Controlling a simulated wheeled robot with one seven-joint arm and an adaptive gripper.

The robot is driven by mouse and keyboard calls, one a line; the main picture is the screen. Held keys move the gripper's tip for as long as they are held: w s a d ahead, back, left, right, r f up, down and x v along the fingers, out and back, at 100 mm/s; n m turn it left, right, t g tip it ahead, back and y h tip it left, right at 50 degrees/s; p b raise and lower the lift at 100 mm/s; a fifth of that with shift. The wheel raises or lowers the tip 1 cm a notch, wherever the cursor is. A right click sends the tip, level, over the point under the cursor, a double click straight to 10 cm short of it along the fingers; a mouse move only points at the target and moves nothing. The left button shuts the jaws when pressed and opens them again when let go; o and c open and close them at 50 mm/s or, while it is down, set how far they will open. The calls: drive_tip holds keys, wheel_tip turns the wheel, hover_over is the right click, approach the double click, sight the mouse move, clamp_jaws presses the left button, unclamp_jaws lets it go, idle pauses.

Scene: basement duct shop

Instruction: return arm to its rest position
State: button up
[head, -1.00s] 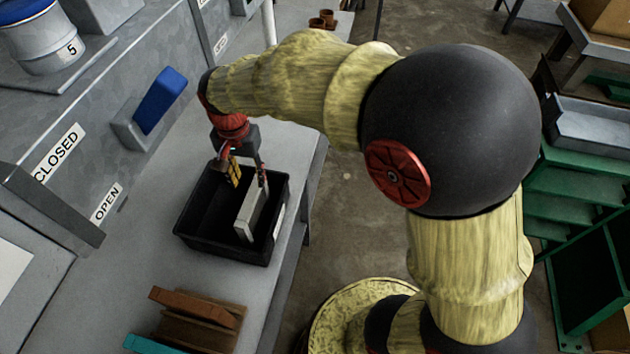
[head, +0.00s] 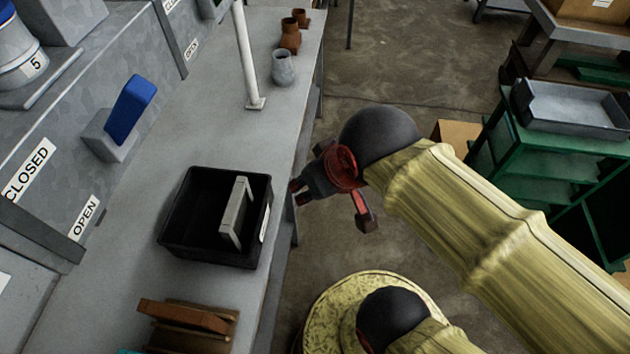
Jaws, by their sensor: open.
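My gripper (head: 299,192) is at mid-frame in the head view, to the right of the black bin and beside the bench's edge. It points left, its jaws are apart and I see nothing between them. My bent arm comes in from the right, over the floor. The black bin (head: 190,254) stands on the grey bench. A light grey rectangular piece (head: 237,212) stands tilted inside it near the right wall. The gripper is clear of both.
The bench (head: 120,260) runs along the left, with brown pieces (head: 185,318) in front and a white post (head: 246,55) and grey pot (head: 283,68) farther back. A green rack (head: 530,165) with a grey tray (head: 575,108) stands right. Open floor (head: 400,85) lies between.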

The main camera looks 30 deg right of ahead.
wheel_tip(320, 180, down, 10)
drive_tip(key=b, duration=0.9)
drive_tip(key=shift+r, duration=0.25)
